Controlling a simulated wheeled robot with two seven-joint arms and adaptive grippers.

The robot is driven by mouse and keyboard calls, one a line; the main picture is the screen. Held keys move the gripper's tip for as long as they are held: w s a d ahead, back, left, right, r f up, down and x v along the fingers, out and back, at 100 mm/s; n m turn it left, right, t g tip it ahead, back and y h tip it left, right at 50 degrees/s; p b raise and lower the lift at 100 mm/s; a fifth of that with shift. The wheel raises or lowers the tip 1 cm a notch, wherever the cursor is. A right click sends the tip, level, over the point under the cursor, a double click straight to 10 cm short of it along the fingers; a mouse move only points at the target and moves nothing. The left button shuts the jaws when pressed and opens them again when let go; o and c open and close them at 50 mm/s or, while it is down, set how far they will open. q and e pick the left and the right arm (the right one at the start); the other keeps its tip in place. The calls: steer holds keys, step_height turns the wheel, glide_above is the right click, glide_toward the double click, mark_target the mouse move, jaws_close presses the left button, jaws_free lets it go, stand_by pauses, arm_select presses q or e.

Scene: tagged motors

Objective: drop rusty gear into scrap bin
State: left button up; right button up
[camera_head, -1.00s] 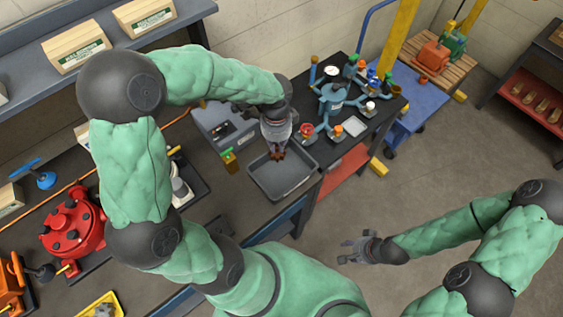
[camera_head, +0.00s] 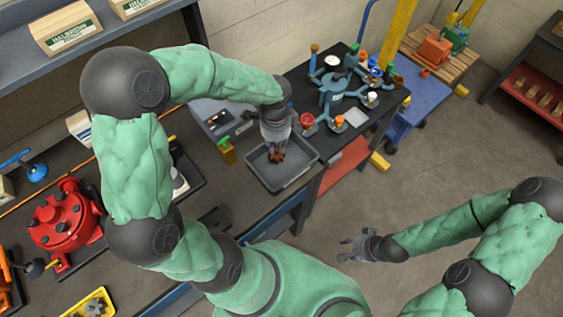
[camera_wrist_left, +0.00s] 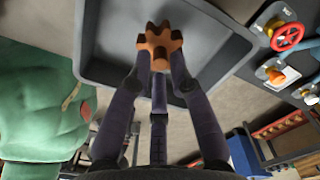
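The rusty gear (camera_wrist_left: 160,45) is brown-orange and toothed. My left gripper (camera_wrist_left: 160,68) is shut on it, with the fingertips around its near side in the left wrist view. In the head view the gear (camera_head: 277,156) shows just below the left gripper (camera_head: 276,146), over a shallow grey open bin (camera_head: 283,186). The bin's inside (camera_wrist_left: 110,40) lies behind the gear in the wrist view and looks empty. The gap between gear and bin floor is hard to judge. My right gripper (camera_head: 352,247) is open and empty over the floor.
A blue pipe manifold with valves (camera_head: 334,97) stands right of the bin. A grey box (camera_head: 218,118) is behind it to the left. A red motor (camera_head: 66,220) and a yellow tray (camera_head: 93,305) are on the left bench.

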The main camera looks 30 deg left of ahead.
arm_select(q)
steer(key=shift+o, duration=0.8)
steer(key=shift+r, duration=0.1)
step_height(320, 180, up, 12)
stand_by(0.4)
